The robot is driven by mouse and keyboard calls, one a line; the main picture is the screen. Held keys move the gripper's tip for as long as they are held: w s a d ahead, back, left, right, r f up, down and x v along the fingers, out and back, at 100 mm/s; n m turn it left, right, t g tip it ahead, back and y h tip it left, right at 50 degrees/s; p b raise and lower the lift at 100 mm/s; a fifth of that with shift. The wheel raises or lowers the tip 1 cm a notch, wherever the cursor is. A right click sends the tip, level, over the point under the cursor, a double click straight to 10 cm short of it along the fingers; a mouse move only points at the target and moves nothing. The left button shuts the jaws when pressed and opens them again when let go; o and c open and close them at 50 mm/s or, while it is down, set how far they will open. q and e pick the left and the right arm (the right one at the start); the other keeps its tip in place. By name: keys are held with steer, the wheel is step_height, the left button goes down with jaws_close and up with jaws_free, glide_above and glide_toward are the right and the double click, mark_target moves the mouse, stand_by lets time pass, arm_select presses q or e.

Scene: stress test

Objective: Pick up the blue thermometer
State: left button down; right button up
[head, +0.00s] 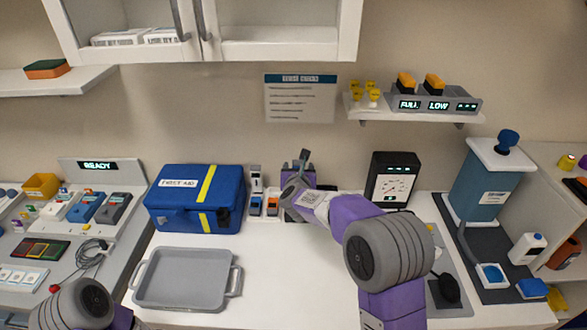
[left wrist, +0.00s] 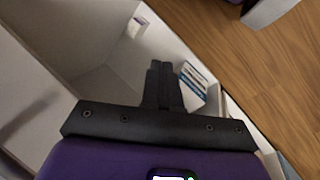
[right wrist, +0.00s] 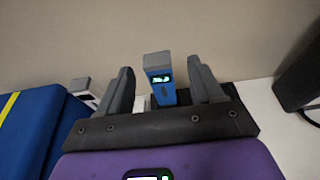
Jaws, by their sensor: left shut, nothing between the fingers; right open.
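The blue thermometer (right wrist: 161,92) stands upright in the right wrist view, with a grey top and a small lit display. It appears between the two fingers of my right gripper (right wrist: 163,78), with a gap on each side. My right gripper is open, and no finger visibly touches the thermometer. I cannot tell how deep the thermometer is between the fingers. In the head view my right gripper (head: 301,168) is at the back of the counter and hides the thermometer. My left gripper (left wrist: 163,84) is shut and empty, away from the thermometer, over the wooden floor and white furniture.
A blue first aid case (head: 196,197) stands left of my right gripper, with a grey-topped device (head: 255,178) between them. A black gauge box (head: 392,180) stands to the right.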

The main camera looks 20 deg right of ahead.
mark_target(298, 163)
steer(key=shift+w+d+f, duration=0.2)
steer(key=shift+w, duration=0.25)
steer(key=x, duration=0.4)
steer(key=shift+a+f, duration=0.2)
steer(key=shift+f, duration=0.2)
steer(key=shift+w+d+f, duration=0.1)
steer(key=shift+w+d, duration=0.05)
steer(key=shift+w, duration=0.4)
steer(key=c, duration=1.1)
steer(key=shift+c, duration=0.2)
